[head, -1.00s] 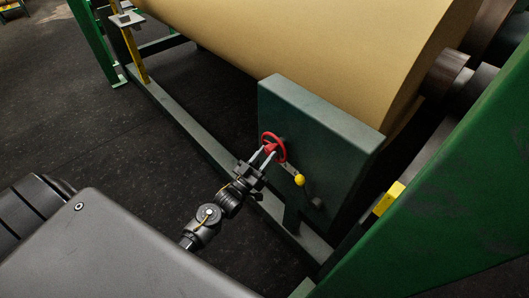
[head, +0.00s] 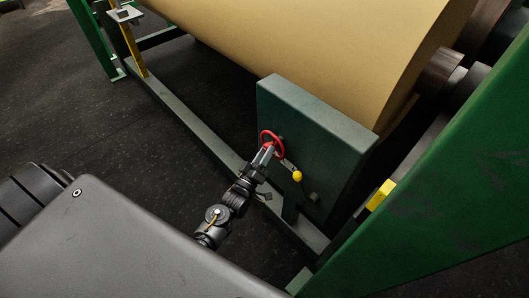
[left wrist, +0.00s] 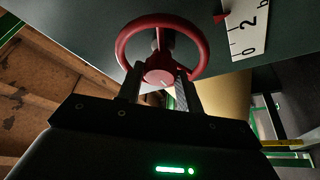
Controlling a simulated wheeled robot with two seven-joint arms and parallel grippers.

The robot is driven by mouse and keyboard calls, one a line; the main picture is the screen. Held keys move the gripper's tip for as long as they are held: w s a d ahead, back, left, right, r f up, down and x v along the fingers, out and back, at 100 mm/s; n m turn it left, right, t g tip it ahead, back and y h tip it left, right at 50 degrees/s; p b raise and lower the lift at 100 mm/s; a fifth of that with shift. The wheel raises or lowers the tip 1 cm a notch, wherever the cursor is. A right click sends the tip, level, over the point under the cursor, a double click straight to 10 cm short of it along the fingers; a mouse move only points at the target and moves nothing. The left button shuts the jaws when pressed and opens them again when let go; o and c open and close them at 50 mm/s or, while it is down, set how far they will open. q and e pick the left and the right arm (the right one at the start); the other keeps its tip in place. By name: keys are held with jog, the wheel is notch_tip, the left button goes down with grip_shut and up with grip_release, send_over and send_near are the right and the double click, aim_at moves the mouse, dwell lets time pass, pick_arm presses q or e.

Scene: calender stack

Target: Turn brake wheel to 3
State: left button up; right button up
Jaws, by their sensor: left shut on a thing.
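The red brake wheel (head: 281,147) is mounted on the face of a dark green box (head: 325,130). It also shows in the left wrist view (left wrist: 203,42). My left gripper (head: 267,152) is at the wheel, its fingers shut on the wheel, one on each side of the hub. The left wrist view shows this grip (left wrist: 158,80) from close by. A white scale plate (left wrist: 243,30) shows a 0, a 2 and a cut-off mark. A red pointer (left wrist: 222,15) stands at the plate's left edge, by the 2. My right gripper is not in view.
A lever with a yellow knob (head: 297,175) is on the box face, just right of and below the wheel. A large tan roll (head: 300,45) lies behind the box. A green frame beam (head: 440,170) rises at right. Dark floor (head: 130,130) is open at left.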

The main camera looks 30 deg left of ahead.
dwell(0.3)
pick_arm(q)
jog(key=o, duration=1)
jog(key=b+v, duration=0.3)
jog(key=v, duration=0.7)
jog(key=shift+s, duration=0.4)
jog(key=shift+f, duration=0.1)
